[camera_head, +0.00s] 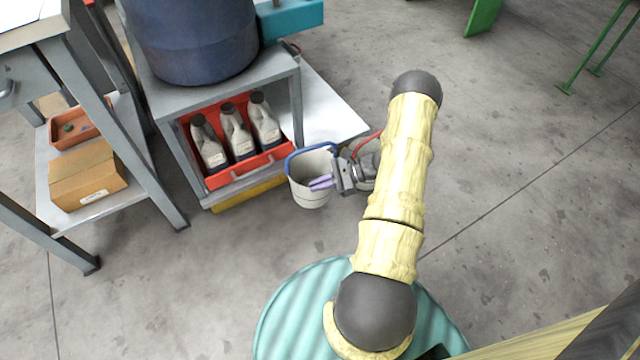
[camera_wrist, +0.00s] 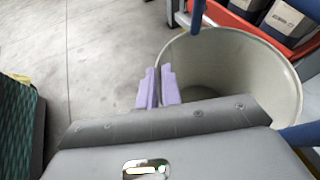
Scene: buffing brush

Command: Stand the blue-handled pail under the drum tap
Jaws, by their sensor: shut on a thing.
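The blue-handled pail (camera_head: 307,190) is pale grey, upright, and close to the front right corner of the drum stand. My gripper (camera_head: 321,183) is shut on the pail's rim. In the wrist view, the purple fingertips (camera_wrist: 157,88) pinch the wall of the pail (camera_wrist: 270,72), one inside and one outside. The pail looks empty. I cannot tell whether its base touches the floor. The blue drum (camera_head: 195,42) stands on the metal stand. A small dark part at its right (camera_head: 292,47) may be the tap, mostly hidden.
A red-handled pail (camera_head: 368,170) is partly hidden behind my gripper. A red crate (camera_head: 235,172) of bottles sits inside the stand. A low grey plate (camera_head: 325,112) adjoins the stand's right. A teal block (camera_head: 290,18) overhangs there.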

